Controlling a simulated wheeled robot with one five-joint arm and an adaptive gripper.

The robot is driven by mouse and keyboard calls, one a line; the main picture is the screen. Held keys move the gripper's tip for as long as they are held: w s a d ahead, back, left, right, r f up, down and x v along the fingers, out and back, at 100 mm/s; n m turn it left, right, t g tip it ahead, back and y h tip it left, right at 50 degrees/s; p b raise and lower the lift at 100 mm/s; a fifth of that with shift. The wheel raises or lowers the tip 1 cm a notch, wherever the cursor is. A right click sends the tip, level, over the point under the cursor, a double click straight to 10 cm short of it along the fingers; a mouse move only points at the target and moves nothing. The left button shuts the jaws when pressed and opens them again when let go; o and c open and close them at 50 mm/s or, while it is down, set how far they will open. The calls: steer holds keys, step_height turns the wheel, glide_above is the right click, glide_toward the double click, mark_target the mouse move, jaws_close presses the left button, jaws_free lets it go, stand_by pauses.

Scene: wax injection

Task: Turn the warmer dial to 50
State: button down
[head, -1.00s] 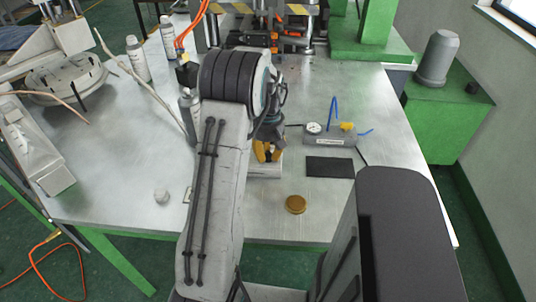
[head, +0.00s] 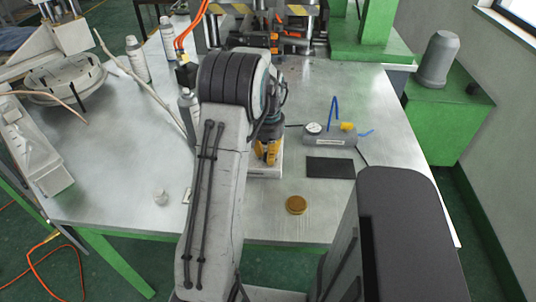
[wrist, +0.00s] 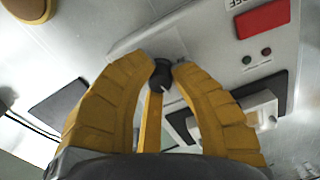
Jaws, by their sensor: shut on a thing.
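The warmer (head: 266,171) is a pale box on the metal table, mostly hidden behind my arm in the head view. In the wrist view its panel (wrist: 215,48) carries a black dial (wrist: 163,76) with a short white pointer mark. My gripper (wrist: 164,66) has yellow fingers, shut on the dial with a fingertip at either side. In the head view my gripper (head: 267,150) points down at the warmer. The dial's scale numbers cannot be read.
The warmer panel has a red switch (wrist: 262,20) with "OFF" lettering and small green and red lights. A gold round tin (head: 296,205), a black mat (head: 330,167) and a grey gauge box (head: 328,136) lie to the right. Bottles stand at the back left.

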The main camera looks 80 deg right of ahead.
steer(key=m, duration=0.3)
steer(key=shift+a+f+m, duration=0.1)
steer(key=shift+f+m, duration=0.05)
steer(key=shift+m, duration=2.35)
steer(key=c, duration=1)
jaws_free()
steer(key=shift+r, duration=0.25)
step_height(320, 180, up, 12)
steer(key=shift+f, duration=0.15)
